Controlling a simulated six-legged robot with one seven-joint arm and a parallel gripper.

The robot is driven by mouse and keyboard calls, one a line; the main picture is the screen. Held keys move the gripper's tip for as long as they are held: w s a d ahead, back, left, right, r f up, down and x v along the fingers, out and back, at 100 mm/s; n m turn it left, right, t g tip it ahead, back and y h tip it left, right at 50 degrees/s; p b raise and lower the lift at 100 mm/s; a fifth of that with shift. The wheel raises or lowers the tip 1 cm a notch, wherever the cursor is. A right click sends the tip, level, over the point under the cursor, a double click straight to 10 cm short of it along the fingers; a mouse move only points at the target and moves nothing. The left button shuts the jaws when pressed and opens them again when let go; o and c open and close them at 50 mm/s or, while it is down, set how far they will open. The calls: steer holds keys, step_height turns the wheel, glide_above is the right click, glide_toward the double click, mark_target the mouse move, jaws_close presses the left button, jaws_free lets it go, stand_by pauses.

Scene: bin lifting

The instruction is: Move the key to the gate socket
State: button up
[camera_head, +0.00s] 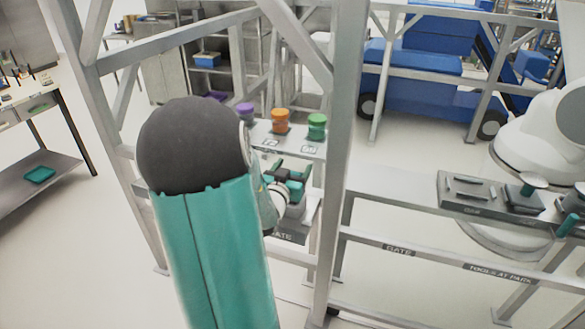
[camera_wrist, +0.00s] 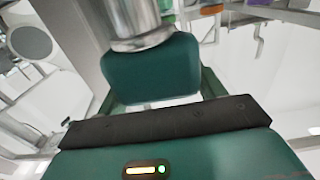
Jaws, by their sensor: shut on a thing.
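My gripper (camera_head: 289,176) is in front of the small shelf inside the left metal frame, partly hidden by my arm. In the wrist view it is shut on a dark teal block with a metal cylinder, which I take to be the key (camera_wrist: 150,72). The cylinder points away from my palm; its far end is out of view. The gate socket cannot be made out clearly. A partly hidden label ending in "ATE" (camera_head: 285,237) is on the shelf front below my gripper.
Purple (camera_head: 244,109), orange (camera_head: 280,121) and green (camera_head: 317,126) capped pieces stand on the shelf behind my gripper. A metal post (camera_head: 343,130) rises just right of it. The right bench (camera_head: 395,199) holds a grey plate (camera_head: 478,196) and a green-knobbed tool (camera_head: 533,183).

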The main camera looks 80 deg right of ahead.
steer(key=shift+f, duration=1.1)
stand_by(0.5)
steer(key=o, duration=1.5)
steer(key=shift+o, duration=0.7)
step_height(320, 180, up, 9)
stand_by(0.5)
